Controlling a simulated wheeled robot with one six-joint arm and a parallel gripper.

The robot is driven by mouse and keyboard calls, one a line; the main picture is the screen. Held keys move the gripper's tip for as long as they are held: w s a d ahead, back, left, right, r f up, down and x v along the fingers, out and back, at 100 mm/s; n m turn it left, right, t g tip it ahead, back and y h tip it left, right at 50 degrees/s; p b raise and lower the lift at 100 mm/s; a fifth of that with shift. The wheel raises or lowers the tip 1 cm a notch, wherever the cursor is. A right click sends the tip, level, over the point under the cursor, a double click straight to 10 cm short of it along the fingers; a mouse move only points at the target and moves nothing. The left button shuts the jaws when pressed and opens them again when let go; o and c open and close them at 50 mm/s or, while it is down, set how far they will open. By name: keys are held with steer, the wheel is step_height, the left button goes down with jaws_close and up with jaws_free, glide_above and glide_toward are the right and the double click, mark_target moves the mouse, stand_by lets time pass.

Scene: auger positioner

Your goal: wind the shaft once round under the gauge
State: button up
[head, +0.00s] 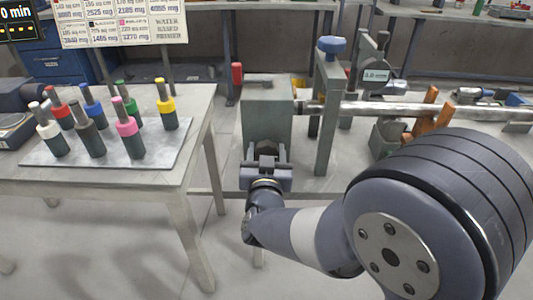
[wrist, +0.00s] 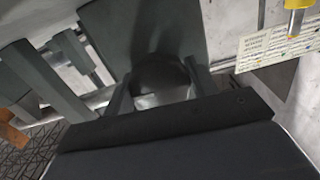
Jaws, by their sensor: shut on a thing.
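The shaft (head: 400,109) is a long bright metal bar. It runs to the right from the green-grey box (head: 268,120), past an upright post with a blue knob (head: 332,45). The gauge (head: 376,76) is a round dial above the shaft, with small digits hard to read. My gripper (head: 267,158) is at the front of the box, shut on a dark round knob (head: 267,146). In the wrist view the knob (wrist: 160,72) sits between the two fingers, against the box face. How the knob joins the box is hidden.
A table (head: 100,178) at left holds a grey tray (head: 172,153) with several colour-capped tools. A red handle (head: 237,75) stands behind the box at left. Orange rests (head: 440,118) are near the shaft at right. Floor between table and my arm is clear.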

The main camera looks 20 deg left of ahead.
steer(key=m+b, duration=0.1)
steer(key=m, duration=0.1)
steer(key=m+b, duration=0.1)
steer(key=b, duration=0.1)
steer(key=m+b, duration=0.2)
steer(key=shift+f+m, duration=0.25)
steer(key=shift+m, duration=0.05)
steer(key=m+b, duration=0.3)
steer(key=shift+r+m+b, duration=0.2)
steer(key=shift+m+b, duration=0.8)
steer(key=shift+m, duration=0.5)
steer(key=o, duration=1)
steer(key=shift+s, duration=0.1)
